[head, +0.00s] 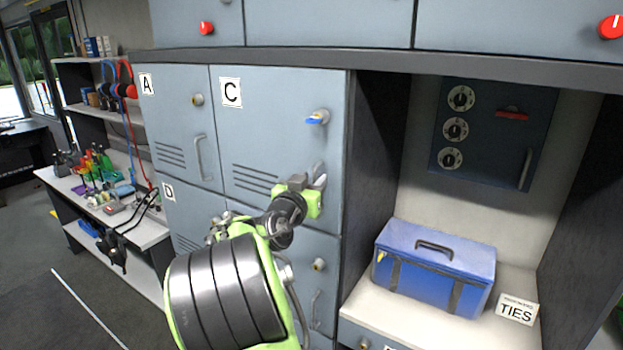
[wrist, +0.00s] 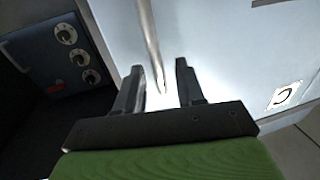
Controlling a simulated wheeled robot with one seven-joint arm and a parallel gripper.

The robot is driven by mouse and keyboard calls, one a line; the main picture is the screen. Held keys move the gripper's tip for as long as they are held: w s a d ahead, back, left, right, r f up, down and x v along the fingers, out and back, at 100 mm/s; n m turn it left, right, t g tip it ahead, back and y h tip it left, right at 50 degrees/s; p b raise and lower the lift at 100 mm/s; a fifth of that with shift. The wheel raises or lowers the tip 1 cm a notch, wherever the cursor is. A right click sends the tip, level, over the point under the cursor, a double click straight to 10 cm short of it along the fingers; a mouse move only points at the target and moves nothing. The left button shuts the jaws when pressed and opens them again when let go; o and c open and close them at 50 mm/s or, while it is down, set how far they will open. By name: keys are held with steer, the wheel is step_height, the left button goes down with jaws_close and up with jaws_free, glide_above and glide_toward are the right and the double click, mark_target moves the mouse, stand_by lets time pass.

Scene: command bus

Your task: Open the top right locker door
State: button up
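The top right locker door, marked C (head: 270,140), is grey-blue and looks shut, flush with its frame. The fingers are spread, with gaps visible on both sides of the handle. The C label (wrist: 284,95) shows at right.
Locker door A (head: 172,150) is to the left, with door D (head: 185,215) below it. A blue toolbox (head: 435,265) sits on the white counter right of the lockers, beside a TIES sign (head: 517,310). A dial panel (head: 490,135) hangs above. Floor at left is open.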

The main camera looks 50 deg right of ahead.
steer(key=shift+c, duration=0.5)
jaws_close()
steer(key=shift+a, duration=0.1)
